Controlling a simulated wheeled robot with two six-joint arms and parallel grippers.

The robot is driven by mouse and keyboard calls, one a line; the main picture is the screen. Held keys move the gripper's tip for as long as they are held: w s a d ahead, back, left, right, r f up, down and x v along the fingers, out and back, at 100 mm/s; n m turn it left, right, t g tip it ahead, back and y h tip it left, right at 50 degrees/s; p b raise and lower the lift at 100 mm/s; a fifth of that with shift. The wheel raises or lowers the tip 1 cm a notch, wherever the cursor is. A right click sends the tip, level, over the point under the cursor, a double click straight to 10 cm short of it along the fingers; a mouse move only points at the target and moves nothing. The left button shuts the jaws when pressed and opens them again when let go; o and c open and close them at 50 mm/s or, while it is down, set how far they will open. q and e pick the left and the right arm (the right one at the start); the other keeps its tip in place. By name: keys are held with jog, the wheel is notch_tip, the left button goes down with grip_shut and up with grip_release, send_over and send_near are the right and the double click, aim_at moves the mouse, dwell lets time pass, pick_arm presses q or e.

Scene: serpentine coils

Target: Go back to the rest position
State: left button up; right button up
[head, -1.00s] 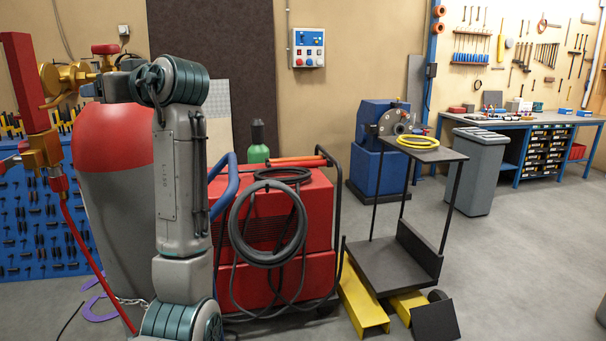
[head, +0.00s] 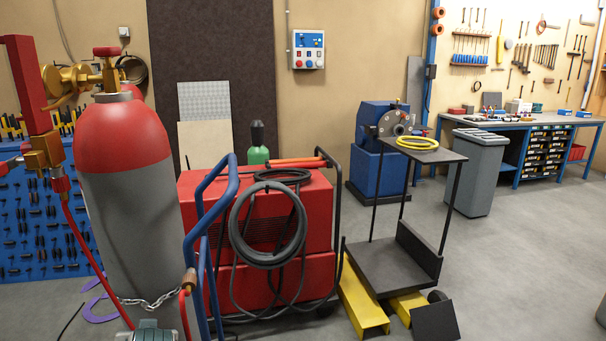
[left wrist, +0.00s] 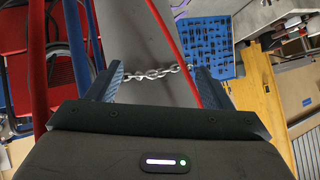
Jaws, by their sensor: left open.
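My left gripper (left wrist: 160,74) shows in the left wrist view with its two fingers apart and nothing between them that it holds. Behind the fingers are a grey cylinder body, a chain (left wrist: 152,73) and a red hose. In the head view only a small teal and grey part of my arm shows at the bottom edge, and the left gripper itself is out of that picture. My right gripper is in neither view.
A red and grey gas cylinder (head: 124,215) with a chain stands close at the left. Beside it is a red welding machine (head: 205,200) with a dark coiled cable (head: 241,242). A yellow coil (head: 417,143) lies on a dark stand. Grey floor is free at the right.

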pick_arm(q)
jog(key=s+d+f+m+g+h, duration=0.15)
jog(key=s+f, duration=0.35)
jog(key=s, duration=0.5)
jog(key=s+d+f+m+g+h, duration=0.1)
jog(key=s+d+f+h, duration=0.3)
jog(key=s, duration=0.6)
jog(key=s+d+f+m+g, duration=0.1)
jog(key=s+f+m+g, duration=0.1)
jog(key=s+f, duration=0.6)
jog(key=s+a+f+g, duration=0.1)
jog(key=a+f, duration=0.1)
jog(key=f, duration=1.3)
jog(key=s+a+f, duration=0.1)
jog(key=s+f, duration=0.1)
jog(key=f, duration=1.2)
jog(key=s+a+f+g, duration=0.1)
jog(key=s+f, duration=1.6)
jog(key=f, duration=0.1)
jog(key=shift+s+f+n, duration=0.35)
jog(key=shift+f+n, duration=0.05)
jog(key=shift+n, duration=0.05)
jog(key=shift+c, duration=0.4)
